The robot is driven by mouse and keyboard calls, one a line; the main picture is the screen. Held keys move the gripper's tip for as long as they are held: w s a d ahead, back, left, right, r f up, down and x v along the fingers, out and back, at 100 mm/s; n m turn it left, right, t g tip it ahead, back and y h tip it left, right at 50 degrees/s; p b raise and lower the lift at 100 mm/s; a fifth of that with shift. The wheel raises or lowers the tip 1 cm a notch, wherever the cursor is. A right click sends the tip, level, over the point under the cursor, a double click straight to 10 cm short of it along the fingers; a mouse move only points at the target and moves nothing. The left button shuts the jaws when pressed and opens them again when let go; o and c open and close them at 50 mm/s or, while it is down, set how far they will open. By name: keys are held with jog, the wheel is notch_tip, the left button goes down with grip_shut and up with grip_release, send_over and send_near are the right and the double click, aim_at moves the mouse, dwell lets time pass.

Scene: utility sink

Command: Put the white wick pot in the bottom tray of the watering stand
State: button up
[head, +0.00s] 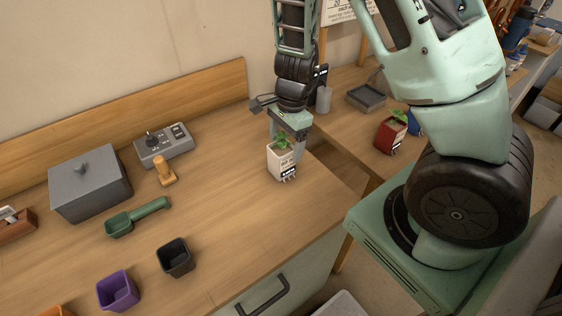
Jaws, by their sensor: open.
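Whether a finger touches the pot cannot be told. A shallow grey tray (367,97) lies on the further table at right; whether it belongs to the watering stand is unclear.
A red pot (390,134) with a plant and a partly hidden blue pot (413,122) stand on the further table. A gap separates the tables. The counter also holds a black pot (174,257), purple pot (118,290), green scoop (137,217) and grey box (90,184).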

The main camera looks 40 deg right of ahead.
jog(key=shift+w+a+f+b, duration=0.1)
jog(key=shift+a+f, duration=0.05)
jog(key=shift+f, duration=0.9)
jog(key=shift+w+a+f+b, duration=0.1)
jog(key=shift+a+f, duration=0.1)
jog(key=shift+f, duration=0.85)
jog(key=shift+w+a+f+b, duration=0.1)
jog(key=shift+a+f, duration=0.05)
jog(key=shift+f, duration=0.9)
jog(key=c, duration=1.3)
jog(key=shift+r, duration=0.15)
